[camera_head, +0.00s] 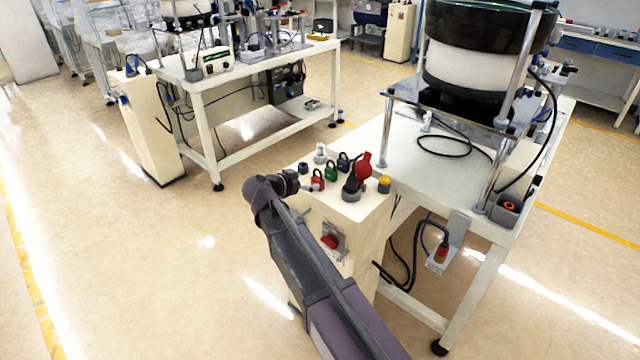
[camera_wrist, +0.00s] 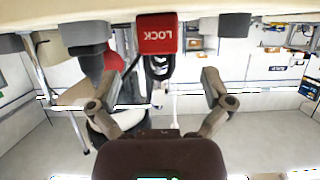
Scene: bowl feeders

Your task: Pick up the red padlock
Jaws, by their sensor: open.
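The red padlock (camera_head: 318,177) stands on top of the cream control cabinet near its left edge. In the wrist view the red padlock (camera_wrist: 157,34) shows upside down, with white "LOCK" lettering and a dark shackle, at the top middle. My gripper (camera_head: 306,186) is beside the padlock, on its left, at the cabinet's edge in the head view. In the wrist view my gripper (camera_wrist: 163,88) has its two fingers spread wide with nothing between them; the padlock appears beyond them. Whether a finger touches it cannot be told.
A black-and-red switch (camera_head: 352,188) and a yellow button (camera_head: 384,184) are to the right. A white table (camera_head: 445,185) with a bowl feeder adjoins the cabinet. Floor is open at left.

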